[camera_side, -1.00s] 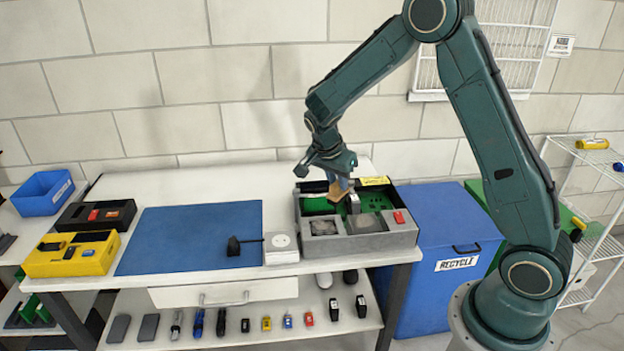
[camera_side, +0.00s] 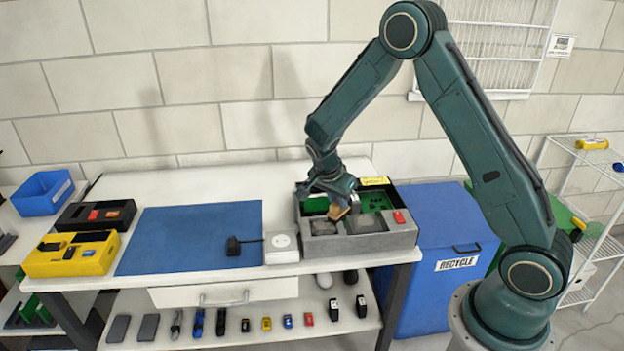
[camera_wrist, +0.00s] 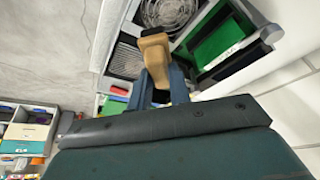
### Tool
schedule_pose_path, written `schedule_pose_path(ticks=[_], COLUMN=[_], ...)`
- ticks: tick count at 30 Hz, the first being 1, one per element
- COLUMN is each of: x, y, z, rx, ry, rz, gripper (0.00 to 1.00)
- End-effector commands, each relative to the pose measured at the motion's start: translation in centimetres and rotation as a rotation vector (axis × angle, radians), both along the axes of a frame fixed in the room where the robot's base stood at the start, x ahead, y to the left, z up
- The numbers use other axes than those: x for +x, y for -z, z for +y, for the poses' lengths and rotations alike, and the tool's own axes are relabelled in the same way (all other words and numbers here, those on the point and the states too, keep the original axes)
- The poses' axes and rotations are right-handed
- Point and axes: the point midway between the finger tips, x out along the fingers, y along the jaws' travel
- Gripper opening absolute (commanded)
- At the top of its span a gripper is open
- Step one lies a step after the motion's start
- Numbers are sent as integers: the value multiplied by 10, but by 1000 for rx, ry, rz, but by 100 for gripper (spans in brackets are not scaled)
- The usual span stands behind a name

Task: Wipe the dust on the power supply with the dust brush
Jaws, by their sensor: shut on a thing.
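My gripper (camera_side: 346,200) is shut on a tan brush (camera_side: 337,213), which also shows between the blue fingers (camera_wrist: 158,90) in the wrist view (camera_wrist: 155,52). The brush points down, low over the open grey case (camera_side: 385,240). I cannot tell if it touches anything. Two grey, fan-like square units lie in the case: the left one (camera_side: 323,227) is close to the brush, and the right one (camera_side: 367,223) is beside it. Either could be the power supply; no label shows. In the wrist view, a round grille (camera_wrist: 170,10) and a ribbed grey unit (camera_wrist: 126,60) lie around the brush. Dust is not clearly distinguishable.
Green boards (camera_side: 315,204) and a red block (camera_side: 399,217) are in or on the case. A black plug-like block (camera_side: 234,246) with a cord and a white box (camera_side: 281,248) sit to the left. The blue mat (camera_side: 190,238) is mostly clear.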

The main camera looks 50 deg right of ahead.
Motion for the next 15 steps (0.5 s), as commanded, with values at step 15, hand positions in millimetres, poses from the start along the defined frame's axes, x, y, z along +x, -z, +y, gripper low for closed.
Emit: schedule_pose_path(ticks=[15], x=[22], y=[25], z=[21], rx=[0], ry=[-1], rz=[-1], gripper=[0])
